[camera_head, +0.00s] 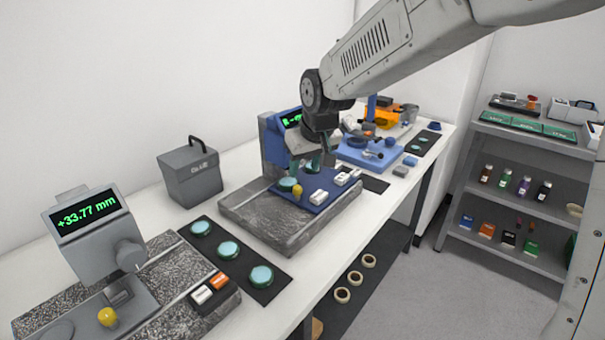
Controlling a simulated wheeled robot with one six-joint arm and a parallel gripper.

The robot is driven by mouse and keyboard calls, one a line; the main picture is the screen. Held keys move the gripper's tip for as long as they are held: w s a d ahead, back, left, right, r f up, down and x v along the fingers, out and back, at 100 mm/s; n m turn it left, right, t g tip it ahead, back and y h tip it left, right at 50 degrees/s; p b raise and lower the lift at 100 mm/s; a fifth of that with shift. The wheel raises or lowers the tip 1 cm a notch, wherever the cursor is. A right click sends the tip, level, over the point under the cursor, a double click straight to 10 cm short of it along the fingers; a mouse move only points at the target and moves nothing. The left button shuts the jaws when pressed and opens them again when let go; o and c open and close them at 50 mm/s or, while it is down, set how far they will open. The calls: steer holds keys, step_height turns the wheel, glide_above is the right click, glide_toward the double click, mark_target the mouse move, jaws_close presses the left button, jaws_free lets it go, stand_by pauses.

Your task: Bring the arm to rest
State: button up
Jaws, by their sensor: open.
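My arm reaches in from the upper right, bent down at the wrist. My gripper (312,164) points down over the blue-panelled instrument (272,150) at the middle of the bench. Its fingers are open, just above or beside a teal round disc (287,184) on the instrument's blue plate (322,201). I cannot tell whether the fingers touch anything. Part of the instrument's upright and its green display (292,120) is hidden behind my wrist.
A gauge reading +33.77 mm (86,213) stands at the front left. A dark mat (245,257) holds teal discs. A grey box (190,175) stands behind. A blue fixture (366,153) lies beyond my gripper. Shelves (528,140) stand right; the floor (420,290) between is clear.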

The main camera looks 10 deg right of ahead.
steer(key=shift+r, duration=0.15)
steer(key=s+d+r+m+g, duration=0.1)
steer(key=s+d, duration=0.5)
steer(key=s, duration=0.5)
steer(key=s+d+r+m+g+h, duration=0.1)
steer(key=s+d, duration=0.5)
steer(key=s, duration=0.6)
steer(key=s+d+r+m, duration=0.2)
steer(key=s+d, duration=0.4)
steer(key=s, duration=0.5)
steer(key=shift+s+r+g+h, duration=0.15)
steer(key=shift+g+h, duration=0.15)
steer(key=shift+g, duration=0.1)
steer(key=shift+d, duration=0.1)
